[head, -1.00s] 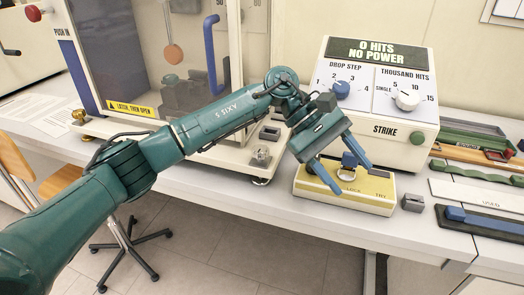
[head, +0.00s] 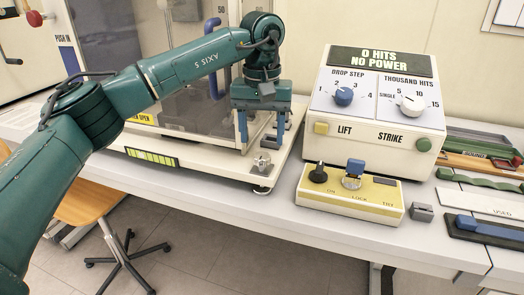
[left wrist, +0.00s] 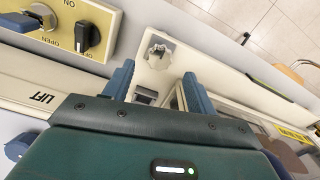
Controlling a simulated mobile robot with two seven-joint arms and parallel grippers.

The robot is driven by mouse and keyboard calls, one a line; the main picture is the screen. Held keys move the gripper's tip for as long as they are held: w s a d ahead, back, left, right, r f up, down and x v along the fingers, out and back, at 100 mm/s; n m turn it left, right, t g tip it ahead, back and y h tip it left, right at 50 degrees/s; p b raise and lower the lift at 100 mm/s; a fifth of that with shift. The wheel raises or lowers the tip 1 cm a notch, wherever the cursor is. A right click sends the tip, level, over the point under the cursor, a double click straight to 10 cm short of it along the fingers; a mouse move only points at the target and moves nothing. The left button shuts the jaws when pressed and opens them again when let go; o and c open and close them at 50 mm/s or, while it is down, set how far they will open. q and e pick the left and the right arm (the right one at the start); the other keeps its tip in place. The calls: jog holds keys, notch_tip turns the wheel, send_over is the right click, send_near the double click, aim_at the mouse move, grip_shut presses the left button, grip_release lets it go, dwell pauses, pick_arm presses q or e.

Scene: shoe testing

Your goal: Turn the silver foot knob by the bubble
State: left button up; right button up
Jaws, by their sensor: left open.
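The silver foot knob (head: 263,163) stands on the front right corner of the tester's cream base, above a dark foot. It also shows in the left wrist view (left wrist: 158,52), lobed and uncovered. A small grey-framed fitting (left wrist: 145,95) lies just behind it, partly hidden by my gripper; I cannot tell whether it is the bubble. A yellow-green strip with dark bars (head: 152,158) sits on the base's front edge. My left gripper (head: 262,141) points down, open and empty, above and slightly behind the knob, with its fingers apart from it. My right gripper is out of view.
A yellow switch box (head: 350,193) with a black knob and a blue-topped key switch stands right of the base. The control box (head: 372,110) is behind it. A grey block (head: 421,212) and trays lie further right. The table's front edge is close to the knob.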

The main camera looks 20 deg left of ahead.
aim_at(262, 156)
pick_arm(q)
jog(key=shift+f, duration=2.35)
jog(key=c, duration=1)
